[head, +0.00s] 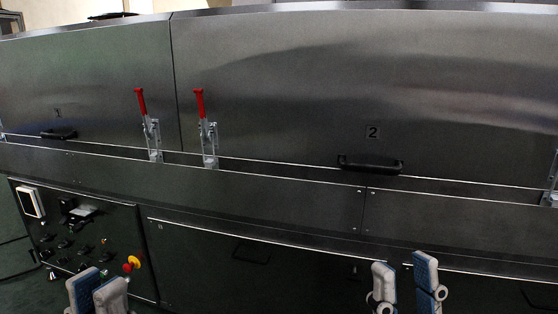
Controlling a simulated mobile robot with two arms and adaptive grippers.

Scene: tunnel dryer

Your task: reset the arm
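My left gripper (98,289) is at the bottom left of the head view, in front of the control panel. Its two grey-blue fingers appear close together, and I cannot tell whether they touch. My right gripper (405,281) is at the bottom right, in front of the dryer's lower panels. Its two fingers stand apart with an empty gap between them. Only the finger ends of both grippers show; the rest of both arms is out of view. Neither gripper appears to hold anything.
The dryer has dark metal covers marked 1 (95,85) and 2 (290,90). Two red-handled toggle clamps (141,103) (200,104) stand upright near their seam. Cover 2 has a black handle (370,166). The control panel (75,235) carries several knobs and a red-yellow emergency stop (132,263).

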